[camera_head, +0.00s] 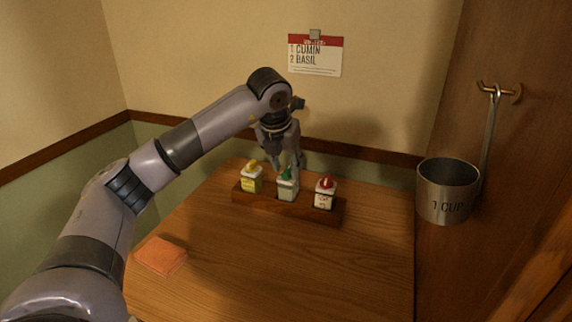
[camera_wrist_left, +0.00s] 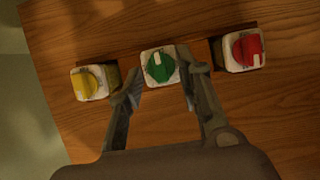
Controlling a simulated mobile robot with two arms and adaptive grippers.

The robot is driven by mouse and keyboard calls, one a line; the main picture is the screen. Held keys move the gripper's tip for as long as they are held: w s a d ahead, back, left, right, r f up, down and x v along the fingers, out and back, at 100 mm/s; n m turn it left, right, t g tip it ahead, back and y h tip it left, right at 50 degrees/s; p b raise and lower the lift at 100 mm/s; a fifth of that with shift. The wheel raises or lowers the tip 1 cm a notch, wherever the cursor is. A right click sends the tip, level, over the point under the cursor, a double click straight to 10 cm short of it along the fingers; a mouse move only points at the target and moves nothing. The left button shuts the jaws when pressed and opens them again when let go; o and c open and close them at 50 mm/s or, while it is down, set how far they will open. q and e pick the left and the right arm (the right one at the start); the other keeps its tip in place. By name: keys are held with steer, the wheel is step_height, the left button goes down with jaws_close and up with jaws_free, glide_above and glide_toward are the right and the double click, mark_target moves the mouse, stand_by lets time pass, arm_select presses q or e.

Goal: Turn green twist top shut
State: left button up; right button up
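The green twist top (camera_head: 287,173) sits on a pale bottle (camera_head: 287,190) in the middle of a wooden rack. In the left wrist view the green top (camera_wrist_left: 160,66) is round, with a white mark pointing away from the gripper and slightly left. My left gripper (camera_head: 286,165) comes down from above at the green top. In the left wrist view its two fingers (camera_wrist_left: 160,85) stand apart on either side of the green-topped bottle, with visible gaps. The fingers look open and empty. My right gripper is in neither view.
A yellow-topped bottle (camera_head: 251,180) stands left and a red-topped bottle (camera_head: 325,193) right in the wooden rack (camera_head: 270,206). An orange cloth (camera_head: 161,255) lies on the table's left. A metal cup (camera_head: 447,190) hangs on the right. The table front is clear.

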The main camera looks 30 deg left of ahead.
arm_select(q)
steer(key=shift+f, duration=0.25)
steer(key=shift+c, duration=0.6)
jaws_close()
